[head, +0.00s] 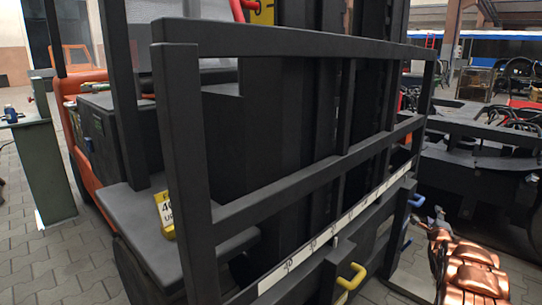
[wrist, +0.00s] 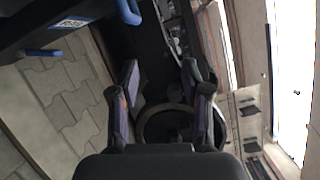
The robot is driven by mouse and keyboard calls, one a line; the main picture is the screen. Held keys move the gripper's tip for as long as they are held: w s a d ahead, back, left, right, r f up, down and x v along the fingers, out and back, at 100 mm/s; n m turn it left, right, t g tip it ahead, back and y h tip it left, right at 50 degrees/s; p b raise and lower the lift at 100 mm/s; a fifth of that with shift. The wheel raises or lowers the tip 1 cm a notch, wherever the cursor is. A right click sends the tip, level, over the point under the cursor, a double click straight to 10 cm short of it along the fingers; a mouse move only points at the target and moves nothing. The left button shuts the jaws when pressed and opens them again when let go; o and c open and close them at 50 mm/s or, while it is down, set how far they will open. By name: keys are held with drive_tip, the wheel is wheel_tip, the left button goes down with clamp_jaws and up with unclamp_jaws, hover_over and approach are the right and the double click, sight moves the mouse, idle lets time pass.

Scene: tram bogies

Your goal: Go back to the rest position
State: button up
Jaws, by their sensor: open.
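My gripper (wrist: 162,88) shows in the wrist view with its two dark fingers apart. I see nothing held between them. Dark machinery and a round black ring lie behind the fingers, and I cannot tell how far off they are. In the head view, copper-coloured links of my arm show at the lower right.
A forklift's black frame (head: 198,160) stands close in front, with yellow (head: 350,278) and blue (head: 417,201) handles low down. A green-grey stand (head: 45,165) is at the left. Dark bogies (head: 480,165) fill the right. Paved floor (head: 50,262) is open at lower left.

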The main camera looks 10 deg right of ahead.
drive_tip(key=a+r+n+g+y+p, duration=0.35)
drive_tip(key=a+r+n+p, duration=0.25)
drive_tip(key=a+r+p, duration=0.7)
drive_tip(key=s+a+r+n+g+y+p, duration=0.1)
drive_tip(key=s+a+r+n+g+p, duration=0.25)
drive_tip(key=a+r, duration=0.5)
drive_tip(key=s+a+r+n+g+y+p, duration=0.15)
drive_tip(key=s+a+r+n+p, duration=0.3)
drive_tip(key=a, duration=0.75)
drive_tip(key=s+a+r+n+g+y+p, duration=0.1)
drive_tip(key=s+a+r+n+g+p, duration=0.25)
drive_tip(key=s+a, duration=0.55)
drive_tip(key=s+a+r+n+y+p, duration=0.25)
drive_tip(key=s+a+r+p, duration=0.35)
drive_tip(key=s, duration=0.6)
drive_tip(key=s+a+r+n+g+p, duration=0.1)
drive_tip(key=s+a+r+n+p, duration=0.1)
drive_tip(key=s, duration=0.6)
drive_tip(key=s+a+r+n+g+p, duration=0.2)
drive_tip(key=s+a+r+n+p, duration=0.1)
drive_tip(key=s, duration=0.5)
drive_tip(key=s+a+r+n+g+p, duration=0.1)
drive_tip(key=s+a+r+n+p, duration=0.1)
drive_tip(key=s+a, duration=0.4)
wheel_tip(320, 180, up, 2)
drive_tip(key=shift+s+n+g+y, duration=0.4)
drive_tip(key=shift+s+n, duration=0.2)
drive_tip(key=shift+s, duration=0.5)
drive_tip(key=shift+c, duration=0.2)
drive_tip(key=shift+c, duration=0.3)
